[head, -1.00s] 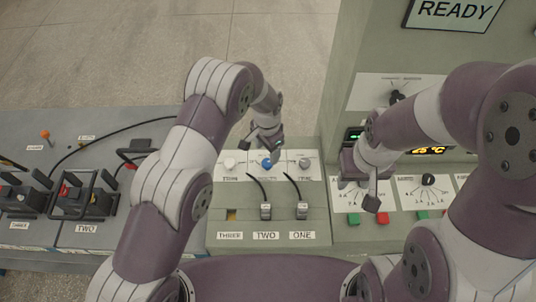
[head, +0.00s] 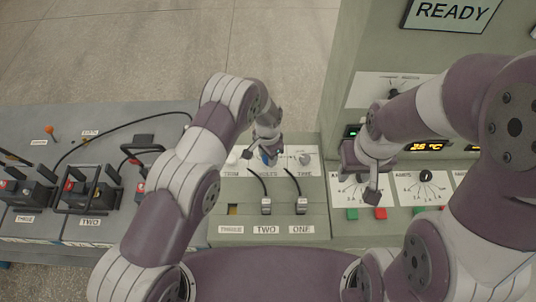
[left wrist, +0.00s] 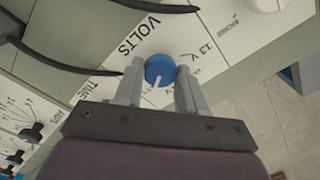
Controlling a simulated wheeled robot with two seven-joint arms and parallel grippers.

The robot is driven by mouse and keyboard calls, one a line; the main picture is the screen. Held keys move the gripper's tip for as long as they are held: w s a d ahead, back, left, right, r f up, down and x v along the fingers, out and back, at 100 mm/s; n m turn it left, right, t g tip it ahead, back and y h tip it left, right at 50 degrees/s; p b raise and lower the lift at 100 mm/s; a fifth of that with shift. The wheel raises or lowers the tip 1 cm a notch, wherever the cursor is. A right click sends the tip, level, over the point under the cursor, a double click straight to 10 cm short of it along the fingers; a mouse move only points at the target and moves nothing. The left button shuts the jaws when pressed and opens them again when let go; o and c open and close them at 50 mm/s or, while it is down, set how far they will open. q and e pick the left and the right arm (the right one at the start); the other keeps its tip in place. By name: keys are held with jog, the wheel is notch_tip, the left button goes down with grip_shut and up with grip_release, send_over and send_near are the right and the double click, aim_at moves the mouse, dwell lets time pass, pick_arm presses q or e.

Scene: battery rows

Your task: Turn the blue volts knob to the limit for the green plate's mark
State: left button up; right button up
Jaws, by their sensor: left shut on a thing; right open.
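The blue volts knob (left wrist: 159,68) sits on the white VOLTS panel in the left wrist view, with a white pointer line toward the gripper. A 12 V label (left wrist: 206,48) is beside it; another voltage mark is partly hidden. My left gripper (left wrist: 160,78) is shut on the knob, one finger on each side. In the head view the knob (head: 266,157) is mostly hidden behind my left gripper (head: 264,157). My right gripper (head: 366,180) is open and empty in front of the AMPS panel. I cannot make out a green plate with a mark.
A white TIME knob (head: 304,158) and a TRIM knob (head: 231,158) flank the volts knob. Black cables run to the TWO connector (head: 266,207) and ONE connector (head: 301,206).

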pick_arm(q)
jog(key=n+b, duration=0.2)
jog(key=b, duration=0.1)
jog(key=shift+f+n, duration=0.2)
jog(key=shift+n, duration=0.2)
jog(key=n+b, duration=0.3)
jog(key=n, duration=0.1)
jog(key=n+b, duration=0.2)
jog(key=n, duration=0.2)
jog(key=shift+r, duration=0.1)
jog(key=n+b, duration=0.2)
jog(key=n, duration=0.2)
jog(key=shift+r+n, duration=0.1)
jog(key=shift+n, duration=0.5)
jog(key=o, duration=1.1)
jog(key=shift+c, duration=0.2)
jog(key=shift+r, duration=0.1)
